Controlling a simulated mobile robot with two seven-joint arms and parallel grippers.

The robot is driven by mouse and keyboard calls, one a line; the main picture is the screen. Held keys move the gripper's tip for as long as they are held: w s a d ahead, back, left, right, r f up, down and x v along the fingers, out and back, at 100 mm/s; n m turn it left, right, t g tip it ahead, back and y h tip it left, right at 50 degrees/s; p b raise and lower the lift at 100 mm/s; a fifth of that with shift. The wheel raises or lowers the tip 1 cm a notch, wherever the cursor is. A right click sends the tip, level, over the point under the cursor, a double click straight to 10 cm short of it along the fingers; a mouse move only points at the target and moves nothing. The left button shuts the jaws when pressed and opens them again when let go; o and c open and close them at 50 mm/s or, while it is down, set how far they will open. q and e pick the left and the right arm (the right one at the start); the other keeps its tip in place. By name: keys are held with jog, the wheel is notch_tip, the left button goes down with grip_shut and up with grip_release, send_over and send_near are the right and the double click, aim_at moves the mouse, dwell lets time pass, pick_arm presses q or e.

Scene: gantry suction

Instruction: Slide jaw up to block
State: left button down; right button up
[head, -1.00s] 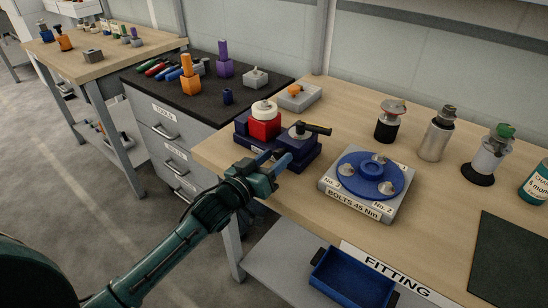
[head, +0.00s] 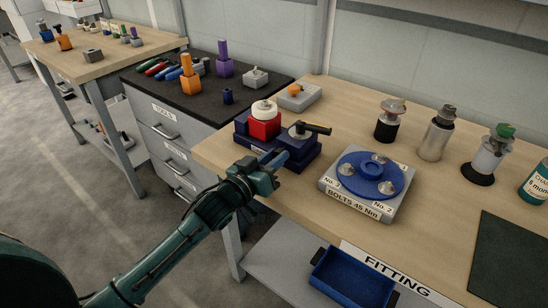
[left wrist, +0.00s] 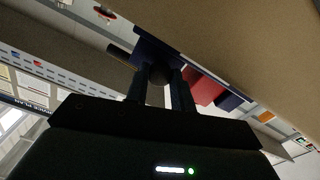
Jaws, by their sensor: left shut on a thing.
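The vise has a dark blue base (head: 302,163) on the near left corner of the wooden bench. Its sliding jaw (head: 297,143) carries a round metal knob and a black lever (head: 318,128). The red block (head: 264,125), with a white round piece (head: 264,109) on top, stands just left of and behind the jaw; any gap between them is hard to tell. My left gripper (head: 273,157) is at the vise's near side, shut on a dark round part (left wrist: 157,74) of the jaw, seen between its fingers in the left wrist view. My right gripper is not in view.
A grey fixture with a blue disc (head: 371,174) stands right of the vise. A grey block with an orange knob (head: 295,90) is behind it. Several bottles line the bench's back. A blue tray (head: 352,280) sits on the lower shelf. Bare bench top lies between these.

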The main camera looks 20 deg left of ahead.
pick_arm(q)
jog(key=a, duration=0.2)
jog(key=w+a, duration=0.1)
jog(key=a, duration=0.1)
jog(key=shift+w+p, duration=0.2)
jog(key=shift+p, duration=0.15)
jog(key=shift+d, duration=0.1)
jog(key=c, duration=1.2)
grip_release()
jog(key=shift+s, duration=0.1)
jog(key=v, duration=1.3)
